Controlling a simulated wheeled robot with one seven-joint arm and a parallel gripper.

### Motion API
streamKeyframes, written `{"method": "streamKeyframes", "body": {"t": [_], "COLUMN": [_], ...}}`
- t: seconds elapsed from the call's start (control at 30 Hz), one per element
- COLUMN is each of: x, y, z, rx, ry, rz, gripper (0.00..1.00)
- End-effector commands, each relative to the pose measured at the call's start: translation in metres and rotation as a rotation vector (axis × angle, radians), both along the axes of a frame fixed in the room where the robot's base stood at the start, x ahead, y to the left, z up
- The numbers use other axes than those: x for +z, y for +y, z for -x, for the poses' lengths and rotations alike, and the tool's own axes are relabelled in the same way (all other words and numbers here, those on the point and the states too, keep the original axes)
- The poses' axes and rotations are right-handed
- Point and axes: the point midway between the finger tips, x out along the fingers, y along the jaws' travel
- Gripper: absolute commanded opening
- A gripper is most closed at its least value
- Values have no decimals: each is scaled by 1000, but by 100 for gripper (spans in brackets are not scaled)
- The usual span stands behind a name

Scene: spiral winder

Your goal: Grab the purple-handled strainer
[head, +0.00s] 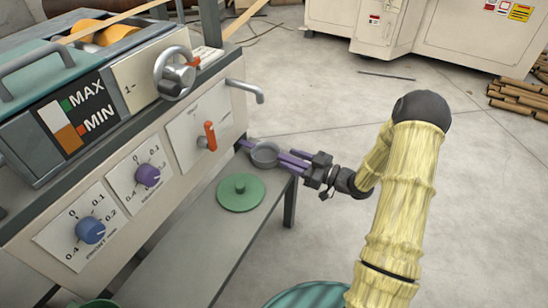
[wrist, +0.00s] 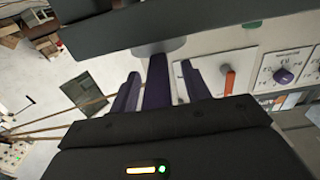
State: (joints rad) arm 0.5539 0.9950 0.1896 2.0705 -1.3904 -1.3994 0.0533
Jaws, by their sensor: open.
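The strainer shows in the head view as a small grey round bowl (head: 265,155) at the end of the grey shelf, under the machine's spout. Its purple handle (wrist: 157,82) points toward my gripper. My gripper (head: 292,160) reaches in from the right at the height of the strainer, with its fingers around the handle. In the wrist view my gripper (wrist: 158,88) has one dark purple finger on each side of the handle, with a gap on both sides. It is open. The bowl is mostly hidden in the wrist view.
A green lid with a knob (head: 240,194) lies on the shelf (head: 190,245) just left of the strainer. The machine's panel with an orange lever (head: 210,136) and a metal spout (head: 246,90) rise close behind. Clear floor (head: 330,105) lies to the right.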

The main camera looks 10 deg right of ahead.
Motion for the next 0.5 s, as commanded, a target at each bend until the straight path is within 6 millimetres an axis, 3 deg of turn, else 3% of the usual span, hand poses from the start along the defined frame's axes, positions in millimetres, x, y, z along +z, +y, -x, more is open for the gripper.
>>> {"method": "streamKeyframes", "body": {"t": [0.1, 0.33, 0.5], "x": [0, 0, 0], "y": [0, 0, 0], "z": [0, 0, 0], "rx": [0, 0, 0], "ry": [0, 0, 0], "rz": [0, 0, 0], "gripper": [43, 0, 0]}}
